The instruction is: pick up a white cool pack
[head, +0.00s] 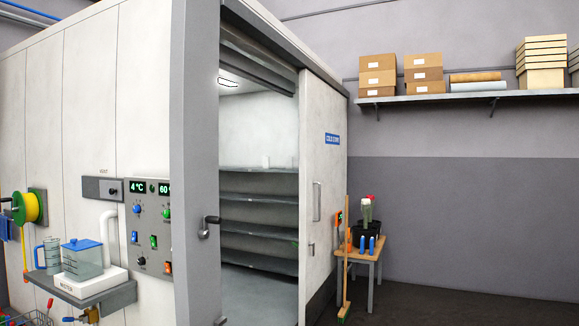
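No thing in the head view can be made out for certain as a white cool pack. A small pale object (266,161) stands on the upper shelf (258,169) inside the cold store, too small and far off to tell what it is. The cold store's sliding door (324,165) stands open, and the lower shelves (258,198) look bare from here. Neither of my grippers can be made out in this view.
A ledge (110,297) on the cold store's outer wall holds a blue-lidded clear container (82,260) and a jug (52,255). A small wooden table (366,252) and a broom (345,275) stand right of the doorway. A wall shelf (470,97) carries boxes. Floor at right is clear.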

